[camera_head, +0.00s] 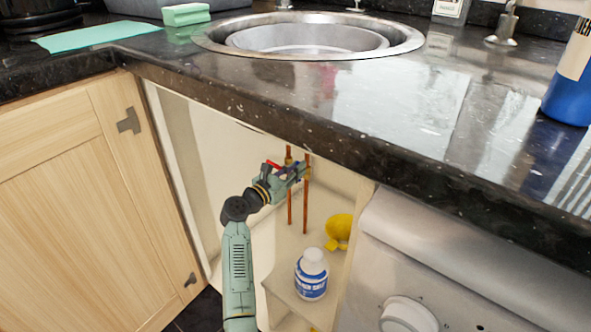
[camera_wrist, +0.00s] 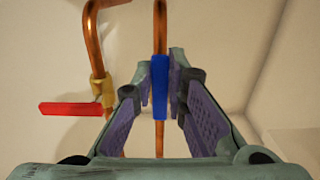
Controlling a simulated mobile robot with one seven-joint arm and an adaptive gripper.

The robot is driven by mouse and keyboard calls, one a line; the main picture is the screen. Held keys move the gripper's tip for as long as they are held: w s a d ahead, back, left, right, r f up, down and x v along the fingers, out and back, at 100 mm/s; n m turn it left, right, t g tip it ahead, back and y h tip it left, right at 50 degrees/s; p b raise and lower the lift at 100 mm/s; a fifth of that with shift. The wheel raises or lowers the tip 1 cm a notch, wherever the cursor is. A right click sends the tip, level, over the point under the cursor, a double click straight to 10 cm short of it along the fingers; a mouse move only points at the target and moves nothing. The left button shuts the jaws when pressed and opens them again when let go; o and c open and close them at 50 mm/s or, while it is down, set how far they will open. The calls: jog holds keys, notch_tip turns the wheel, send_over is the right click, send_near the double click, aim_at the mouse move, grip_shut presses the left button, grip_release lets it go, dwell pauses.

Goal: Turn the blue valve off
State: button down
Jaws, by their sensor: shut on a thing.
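The blue valve (camera_wrist: 160,74) shows in the wrist view as an upright blue handle in front of a vertical copper pipe, in line with it. My gripper (camera_wrist: 159,97) has its purple-padded fingers on both sides of the handle and is shut on it. In the head view my gripper (camera_head: 298,170) reaches into the open cupboard under the sink, at the copper pipes; it mostly hides the blue handle there.
A red valve handle (camera_wrist: 71,109) lies crosswise on the left pipe (camera_wrist: 95,45), close beside my left finger. A white bottle (camera_head: 311,275) and a yellow object (camera_head: 339,231) stand below on the shelf. The granite counter (camera_head: 330,110) overhangs the opening.

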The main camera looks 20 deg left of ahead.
jog(key=shift+a+r+p, duration=0.1)
jog(key=shift+p, duration=0.2)
jog(key=shift+w+a+f+n+p, duration=0.25)
jog(key=shift+a+f+n+p, duration=0.4)
jog(key=shift+n+p, duration=1.55)
jog(key=shift+w+a+f+n+p, duration=0.3)
jog(key=shift+a+f+n+p, duration=0.55)
jog(key=shift+n, duration=2.5)
jog(key=shift+w+a+f+n+p, duration=0.25)
jog(key=shift+a+f+n+p, duration=0.15)
jog(key=shift+n+p, duration=1.9)
jog(key=shift+n+b, duration=0.45)
jog(key=c, duration=1.6)
grip_release()
jog(key=shift+f, duration=0.1)
